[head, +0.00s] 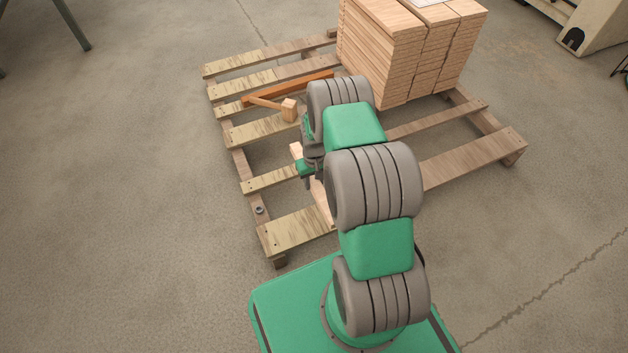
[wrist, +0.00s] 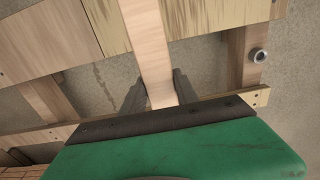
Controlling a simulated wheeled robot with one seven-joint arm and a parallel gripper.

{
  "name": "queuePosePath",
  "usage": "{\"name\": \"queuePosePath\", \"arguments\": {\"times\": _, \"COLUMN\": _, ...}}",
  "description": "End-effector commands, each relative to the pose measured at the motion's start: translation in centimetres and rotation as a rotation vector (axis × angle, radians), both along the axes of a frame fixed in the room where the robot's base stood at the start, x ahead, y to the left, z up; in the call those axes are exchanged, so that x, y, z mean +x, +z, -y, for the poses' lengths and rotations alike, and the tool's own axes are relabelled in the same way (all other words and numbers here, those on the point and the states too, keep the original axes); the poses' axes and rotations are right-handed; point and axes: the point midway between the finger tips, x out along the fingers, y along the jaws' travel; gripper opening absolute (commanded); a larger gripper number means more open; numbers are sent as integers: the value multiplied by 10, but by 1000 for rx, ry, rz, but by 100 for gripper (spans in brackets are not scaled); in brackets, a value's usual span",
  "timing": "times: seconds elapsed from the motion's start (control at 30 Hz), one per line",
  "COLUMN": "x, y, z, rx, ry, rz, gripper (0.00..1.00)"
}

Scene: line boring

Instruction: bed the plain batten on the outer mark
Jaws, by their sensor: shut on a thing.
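My gripper (head: 308,176) is over the near left part of the pallet, shut on a pale, plain batten (head: 322,203). In the wrist view the batten (wrist: 148,38) runs up from between the two dark fingers (wrist: 158,92) and passes over a pallet slat. My arm hides part of the batten in the head view. I cannot tell whether the batten touches the slat. I cannot make out the outer mark in either view.
The wooden pallet (head: 262,130) has open gaps between slats. A mallet (head: 289,110) and an orange-brown strip (head: 310,82) lie on its far left part. A tall stack of boards (head: 385,50) stands at the back. A small metal ring (head: 258,210) sits at the left edge.

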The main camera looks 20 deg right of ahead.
Motion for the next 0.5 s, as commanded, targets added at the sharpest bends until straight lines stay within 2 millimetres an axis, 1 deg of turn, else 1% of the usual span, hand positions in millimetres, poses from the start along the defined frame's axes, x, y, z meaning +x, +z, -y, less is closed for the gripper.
{"name": "queuePosePath", "arguments": {"times": 0.03, "x": 1, "y": -6, "z": 0, "rx": 0, "ry": 0, "rz": 1, "gripper": 0}}
{"name": "queuePosePath", "arguments": {"times": 0.5, "x": 1, "y": -38, "z": 0, "rx": 0, "ry": 0, "rz": 1, "gripper": 0}}
